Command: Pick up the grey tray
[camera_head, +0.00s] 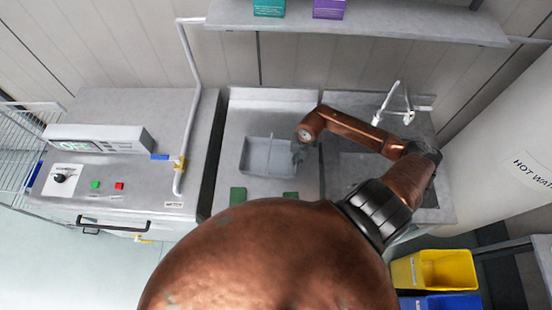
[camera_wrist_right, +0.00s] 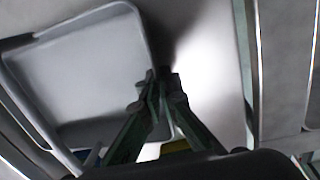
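The grey tray (camera_head: 255,169) is a shallow rectangular tray on the metal worktop in the head view. Its pale inside and raised rim fill the left of the right wrist view (camera_wrist_right: 80,70). My right gripper (camera_head: 299,155) is at the tray's right edge. In the wrist view its two dark green fingertips (camera_wrist_right: 161,84) are close together at the tray's rim, with a narrow gap between them. Whether they press on the rim cannot be told. My left gripper is not in view.
Two green pads (camera_head: 238,194) lie at the worktop's front. A sink with a white tap (camera_head: 390,100) is to the right. A bench with a display unit (camera_head: 95,138) and a white pipe (camera_head: 190,110) is left. Yellow (camera_head: 435,270) and blue bins (camera_head: 440,302) stand lower right.

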